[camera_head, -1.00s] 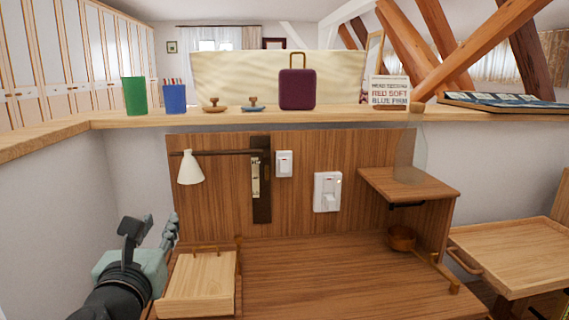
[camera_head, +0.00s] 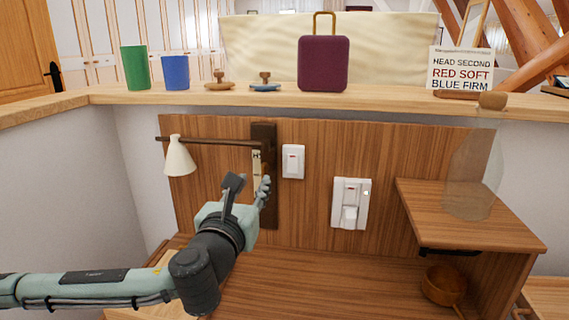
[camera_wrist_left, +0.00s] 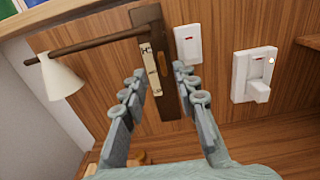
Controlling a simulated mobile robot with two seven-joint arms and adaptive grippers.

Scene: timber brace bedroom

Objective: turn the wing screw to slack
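The wall lamp has a white shade (camera_head: 179,158) on a dark horizontal arm (camera_head: 207,141). The arm meets a dark upright plate (camera_head: 264,135) that carries a pale strip marked H (camera_wrist_left: 152,68). A small tan part (camera_wrist_left: 162,63) shows on the plate beside the strip; I cannot tell whether this is the wing screw. My left gripper (camera_head: 250,185) is in front of the lower plate and hides part of it. In the left wrist view its fingers (camera_wrist_left: 168,88) are spread with nothing between them, pointing at the plate. My right gripper is not in view.
A white switch (camera_head: 293,161) is just right of the plate, and a larger switch (camera_head: 351,203) is farther right. A shelf ledge (camera_head: 380,99) with cups, stamps and a purple case (camera_head: 323,62) runs above. A wooden side shelf (camera_head: 470,222) juts out at right.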

